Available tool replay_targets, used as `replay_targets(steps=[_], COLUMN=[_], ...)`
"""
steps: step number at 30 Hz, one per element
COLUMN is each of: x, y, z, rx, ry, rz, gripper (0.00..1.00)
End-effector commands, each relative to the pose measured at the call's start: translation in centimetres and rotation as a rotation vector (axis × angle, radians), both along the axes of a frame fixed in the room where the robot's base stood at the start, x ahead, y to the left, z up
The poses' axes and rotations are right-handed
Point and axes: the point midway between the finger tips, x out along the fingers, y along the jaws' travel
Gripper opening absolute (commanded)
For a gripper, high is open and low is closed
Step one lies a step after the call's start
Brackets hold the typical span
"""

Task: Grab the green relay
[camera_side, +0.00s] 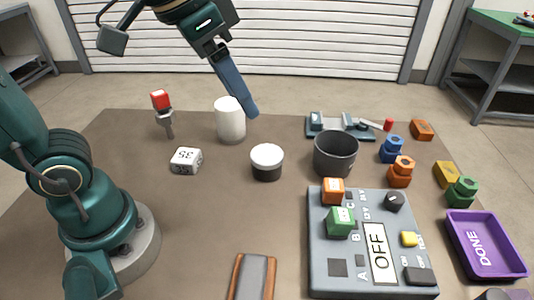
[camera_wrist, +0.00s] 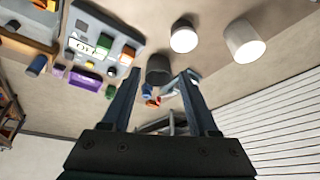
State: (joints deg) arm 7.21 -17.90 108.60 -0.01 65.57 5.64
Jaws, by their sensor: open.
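The green relay (camera_side: 340,222) is a small green block seated at position B on the grey control panel (camera_side: 318,268), just in front of an orange block (camera_side: 332,191). In the wrist view the green relay (camera_wrist: 104,37) is small, at the upper left, outside the space between my fingers. My gripper (camera_side: 250,112) is high above the table at the back, above and left of the panel, with its fingers pointing down. In the wrist view my gripper (camera_wrist: 160,75) has its two fingers apart with nothing held between them.
Stacked coloured hex pieces (camera_side: 400,172) and a purple DONE tray (camera_side: 460,244) are at the right.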

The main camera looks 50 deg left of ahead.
Motion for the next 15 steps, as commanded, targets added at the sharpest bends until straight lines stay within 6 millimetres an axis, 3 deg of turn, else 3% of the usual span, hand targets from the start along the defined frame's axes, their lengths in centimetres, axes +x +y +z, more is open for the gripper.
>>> replay_targets(steps=[8, 15], x=[5.5, 8.2], y=[-5.3, -10.9], z=[-1.3, -6.0], rx=[0.041, 0.087], ry=[0.128, 0.247], rz=[-0.190, -0.345], gripper=[0.60, 0.60])
